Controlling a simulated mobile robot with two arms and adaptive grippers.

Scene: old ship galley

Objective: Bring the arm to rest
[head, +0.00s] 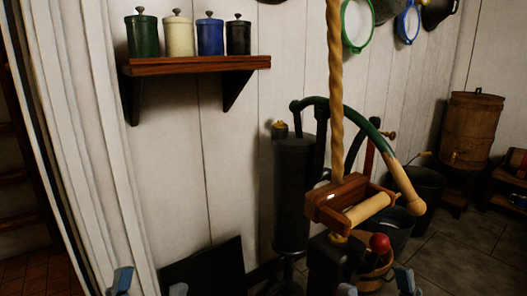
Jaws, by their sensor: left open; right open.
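My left gripper (150,285) shows at the bottom edge of the head view, left of the middle. Only its two blue-grey fingertips are in the picture, apart from each other with nothing seen between them. My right gripper (376,285) is at the bottom edge, right of the middle. Its two fingertips are also spread, in front of the wooden bucket and the red ball-shaped knob (380,243); I see nothing held. The rest of both arms is out of view.
A thick rope (336,90) hangs down to a wooden block with a roller (335,200). Behind stands a dark pump cylinder (292,195) with a curved green handle. A wall shelf (200,65) holds several canisters. A wooden barrel (472,128) stands at right; some floor (470,245) is clear.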

